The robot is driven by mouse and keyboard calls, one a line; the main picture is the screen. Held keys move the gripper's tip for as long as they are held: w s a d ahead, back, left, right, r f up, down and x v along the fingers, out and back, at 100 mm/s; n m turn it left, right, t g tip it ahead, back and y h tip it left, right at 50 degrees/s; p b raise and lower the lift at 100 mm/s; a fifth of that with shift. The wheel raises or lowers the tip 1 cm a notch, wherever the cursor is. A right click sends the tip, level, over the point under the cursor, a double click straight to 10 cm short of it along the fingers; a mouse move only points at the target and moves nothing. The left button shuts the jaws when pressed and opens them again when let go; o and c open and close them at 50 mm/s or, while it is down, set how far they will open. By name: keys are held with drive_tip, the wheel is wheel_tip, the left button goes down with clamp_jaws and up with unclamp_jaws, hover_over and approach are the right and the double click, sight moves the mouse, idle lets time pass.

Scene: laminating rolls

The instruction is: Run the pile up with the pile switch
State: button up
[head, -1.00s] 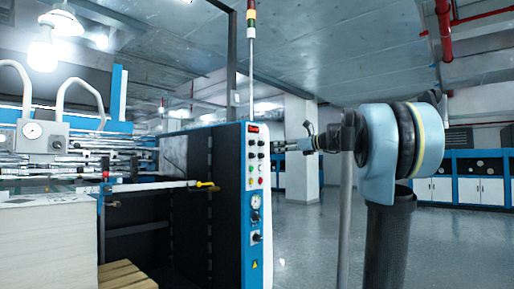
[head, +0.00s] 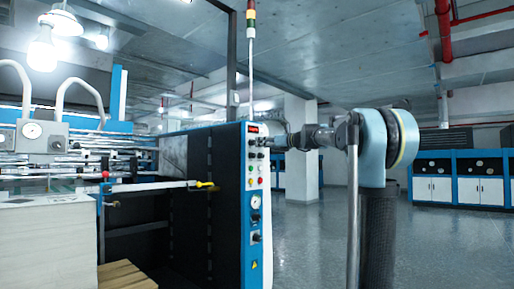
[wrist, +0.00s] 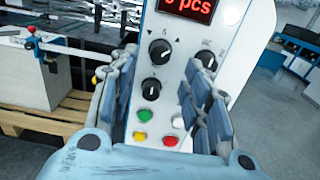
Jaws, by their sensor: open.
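The control panel (head: 254,200) stands on the end of the blue and white machine. In the wrist view its face shows a black knob with small up and down arrows above it (wrist: 160,51), which looks like the pile switch. A second black knob (wrist: 151,87) sits below it, and a third is partly hidden behind my right finger. My gripper (wrist: 158,75) is open and empty, its fingers spread in front of the knobs; contact cannot be told. In the head view my gripper (head: 277,141) is at the panel's upper part. The pile (head: 45,245) is a pale stack at the left.
Below the knobs are a green button (wrist: 141,115), a white button (wrist: 178,122) and a red button (wrist: 170,140). A red display (wrist: 187,8) reads in pcs. A wooden pallet (head: 124,274) lies by the machine. The floor to the right is open.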

sight(254, 143)
drive_tip(key=shift+x, duration=2.65)
clamp_jaws()
